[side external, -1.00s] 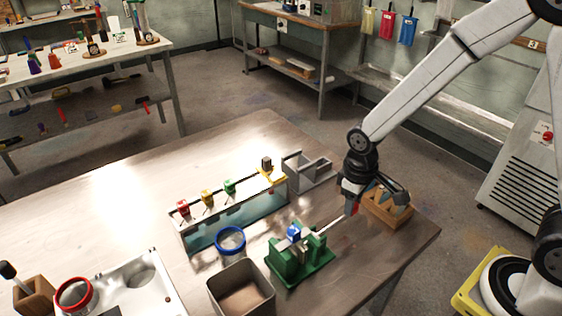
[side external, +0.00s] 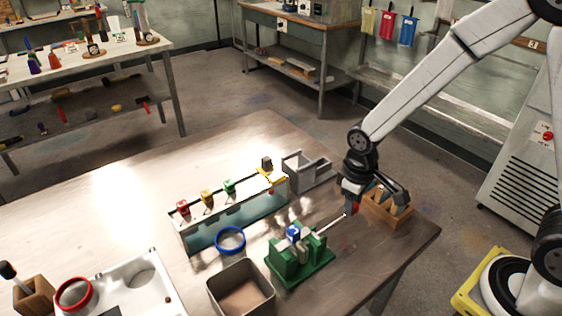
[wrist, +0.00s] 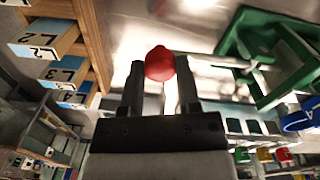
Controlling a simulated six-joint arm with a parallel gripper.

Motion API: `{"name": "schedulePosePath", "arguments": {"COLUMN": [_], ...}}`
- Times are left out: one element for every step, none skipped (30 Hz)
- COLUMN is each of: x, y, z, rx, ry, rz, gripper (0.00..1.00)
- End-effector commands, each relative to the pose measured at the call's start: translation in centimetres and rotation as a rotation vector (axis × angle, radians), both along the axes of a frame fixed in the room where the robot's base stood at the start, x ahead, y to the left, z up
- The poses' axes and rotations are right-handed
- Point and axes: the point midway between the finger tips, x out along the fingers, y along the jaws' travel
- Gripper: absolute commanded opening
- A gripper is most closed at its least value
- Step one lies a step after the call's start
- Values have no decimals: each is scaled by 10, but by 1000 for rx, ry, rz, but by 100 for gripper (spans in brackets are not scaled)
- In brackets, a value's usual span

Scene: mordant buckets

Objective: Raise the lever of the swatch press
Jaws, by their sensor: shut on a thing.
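The green swatch press (side external: 287,270) stands near the front of the table, with a blue part (side external: 293,232) on top. Its thin lever (side external: 334,224) slopes up to the right and ends in a red knob (side external: 355,208). My gripper (side external: 352,207) is at that end, with its fingers shut on the knob. In the wrist view the round red knob (wrist: 160,64) sits between the two fingertips, and part of the green press (wrist: 268,48) shows at the upper right.
A wooden box with labelled slots (side external: 398,215) stands close behind my gripper. An open square bin (side external: 268,297) and a blue ring (side external: 230,240) are left of the press. A rack (side external: 191,243) with coloured tops stands behind.

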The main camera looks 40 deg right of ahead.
Motion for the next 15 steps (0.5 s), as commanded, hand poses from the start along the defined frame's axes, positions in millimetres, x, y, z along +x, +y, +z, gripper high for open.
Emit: {"name": "schedulePosePath", "arguments": {"x": [0, 0, 0, 0, 0, 0, 0, 0, 0, 0, 0, 0, 0, 0, 0], "y": [1, 1, 1, 1, 1, 2, 2, 2, 3, 3, 3, 4, 4, 5, 6], "z": [0, 0, 1, 1, 1, 2, 2, 3, 4, 4, 5, 6, 7, 8, 9], "rx": [0, -1, -4, -6, -9, -13, -16, -21, -29, -35, -41, -51, -59, -69, -82], "ry": [-1, -1, -2, -2, -1, -1, -1, -2, -1, -2, -2, -2, -2, -2, -1], "rz": [0, 0, 1, 1, 1, 2, 2, 2, 3, 3, 2, 4, 2, 4, 4], "gripper": [0, 0, 0, 0, 0, 0, 0, 0, 0, 0, 0, 0, 0, 0, 0]}}
